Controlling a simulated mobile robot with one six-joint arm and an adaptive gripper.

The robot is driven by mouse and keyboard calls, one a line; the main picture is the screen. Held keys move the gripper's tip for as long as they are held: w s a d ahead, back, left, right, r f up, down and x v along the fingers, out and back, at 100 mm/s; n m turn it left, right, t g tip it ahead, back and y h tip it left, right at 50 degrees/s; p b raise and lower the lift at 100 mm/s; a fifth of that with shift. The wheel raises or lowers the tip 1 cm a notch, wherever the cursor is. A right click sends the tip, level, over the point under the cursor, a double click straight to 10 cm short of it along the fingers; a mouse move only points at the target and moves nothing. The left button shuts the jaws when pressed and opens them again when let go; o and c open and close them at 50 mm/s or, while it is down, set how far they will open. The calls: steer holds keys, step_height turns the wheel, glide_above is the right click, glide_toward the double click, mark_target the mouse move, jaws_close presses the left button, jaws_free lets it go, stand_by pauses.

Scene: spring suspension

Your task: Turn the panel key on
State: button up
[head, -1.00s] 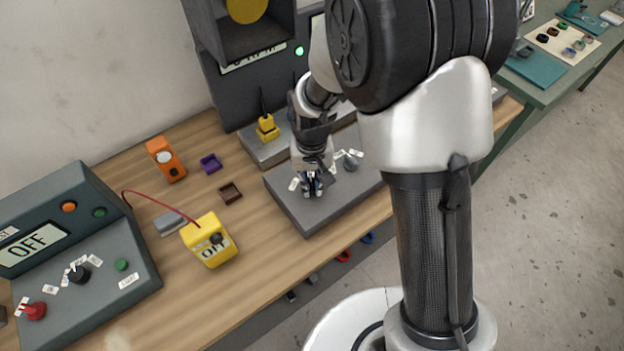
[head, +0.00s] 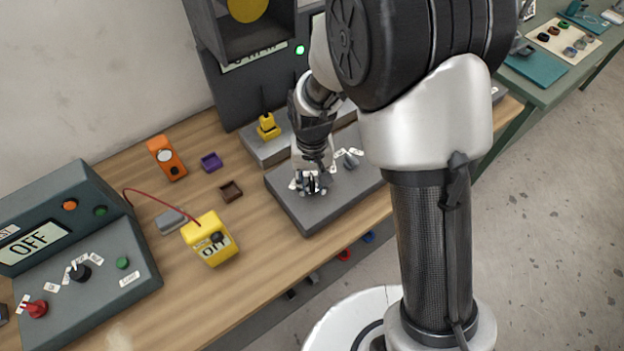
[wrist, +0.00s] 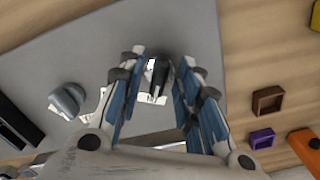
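The grey panel box (head: 318,207) lies on the bench below my gripper (head: 312,184). White labels (head: 340,153) and a grey knob (head: 351,161) show on its top beyond the gripper. In the wrist view, my gripper (wrist: 158,72) has its blue-padded fingers apart, one on each side of a small dark and pale upright part (wrist: 158,78), which looks like the key. I see gaps beside it, and contact cannot be told. The knob also shows at left in the wrist view (wrist: 67,100). My fingers hide the key's base and part of its labels.
A yellow meter (head: 210,240) with a red lead, an orange device (head: 166,158), purple (head: 211,162) and brown (head: 231,191) trays stand left of the panel. A console (head: 105,265) reading OFF is far left. A dark cabinet (head: 225,95) stands behind.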

mark_target(313, 184)
step_height(313, 184, up, 12)
stand_by(0.7)
stand_by(0.4)
